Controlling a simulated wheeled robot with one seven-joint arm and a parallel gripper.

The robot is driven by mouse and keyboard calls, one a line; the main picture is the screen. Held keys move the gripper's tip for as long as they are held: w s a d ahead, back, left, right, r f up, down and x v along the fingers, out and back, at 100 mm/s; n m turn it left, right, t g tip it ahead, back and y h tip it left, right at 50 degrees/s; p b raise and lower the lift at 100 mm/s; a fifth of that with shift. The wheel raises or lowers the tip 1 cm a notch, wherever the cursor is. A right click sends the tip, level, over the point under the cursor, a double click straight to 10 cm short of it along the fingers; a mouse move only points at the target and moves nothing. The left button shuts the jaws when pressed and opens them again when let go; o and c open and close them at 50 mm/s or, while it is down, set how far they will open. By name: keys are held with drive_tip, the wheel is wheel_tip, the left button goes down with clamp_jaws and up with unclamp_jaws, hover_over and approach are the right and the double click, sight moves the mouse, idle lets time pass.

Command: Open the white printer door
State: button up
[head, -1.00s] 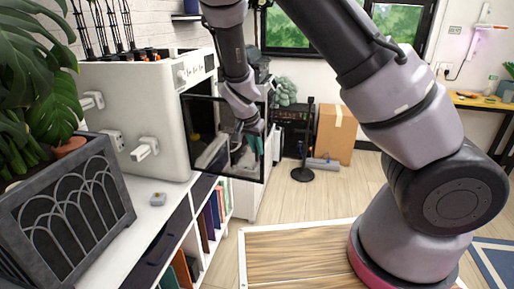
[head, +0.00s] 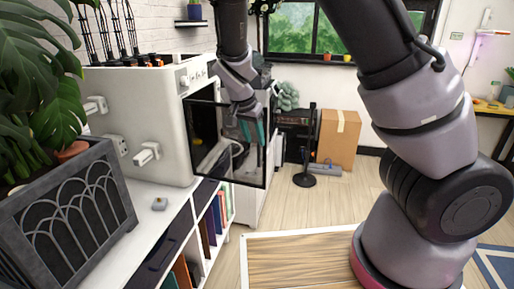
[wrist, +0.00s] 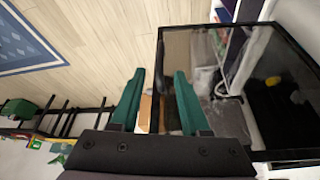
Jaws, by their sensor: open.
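The white printer (head: 150,110) stands on a white shelf unit at the left in the head view. Its black-framed, see-through door (head: 225,182) stands open, sticking out to the right from the printer's front. My gripper (head: 252,130) is open at the door's outer part in the head view. In the wrist view the teal fingers (wrist: 160,75) are apart, and the door's dark edge bar (wrist: 159,100) appears between them. I cannot tell whether either finger touches it. The clear pane (wrist: 215,75) extends right of the fingers there.
A dark planter (head: 70,205) with a leafy plant and a small grey object (head: 159,203) share the shelf top (head: 140,235). A black stand (head: 305,179) and cardboard box (head: 338,138) are behind. Open wooden floor (head: 285,210) lies right of the shelf.

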drive_tip(key=shift+v, duration=1.4)
drive_tip(key=s+d+r+n+t+y, duration=0.1)
drive_tip(key=s+d+r+y, duration=0.1)
drive_tip(key=s+d+r, duration=0.5)
drive_tip(key=s+d+r+n+t+y, duration=0.1)
drive_tip(key=s+d+r+t+y, duration=0.1)
drive_tip(key=s+d+r, duration=0.6)
drive_tip(key=d+r, duration=0.5)
drive_tip(key=r, duration=0.2)
drive_tip(key=shift+s+r+n+t+y, duration=0.25)
drive_tip(key=shift+r+n+t+y, duration=0.05)
drive_tip(key=shift+r, duration=0.05)
